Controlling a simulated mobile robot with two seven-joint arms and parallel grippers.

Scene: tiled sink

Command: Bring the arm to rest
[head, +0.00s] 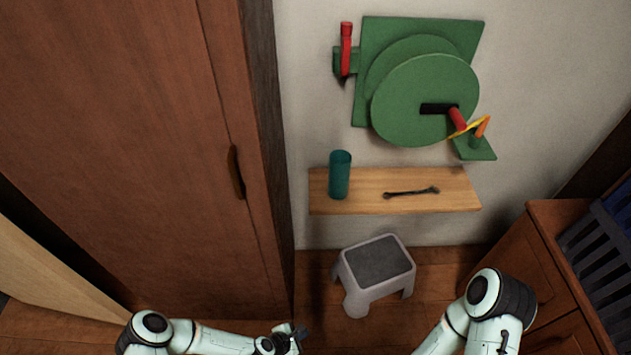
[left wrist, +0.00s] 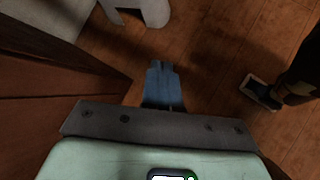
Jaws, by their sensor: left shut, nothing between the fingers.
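My left arm comes in at the bottom of the head view, and its gripper (head: 298,334) is low near the bottom edge, over the floor. In the left wrist view the fingers (left wrist: 163,88) are together with nothing between them, above the wooden floor. My right arm (head: 488,305) shows at the bottom right of the head view, bent downward. Its gripper is out of the frame.
A grey step stool (head: 378,272) stands on the floor ahead. A wall shelf (head: 360,200) holds a teal cup (head: 340,175) and a wrench (head: 411,192). A green wheel device (head: 425,95) hangs above. A tall wooden cabinet (head: 130,130) is left, a wooden dresser (head: 515,255) right.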

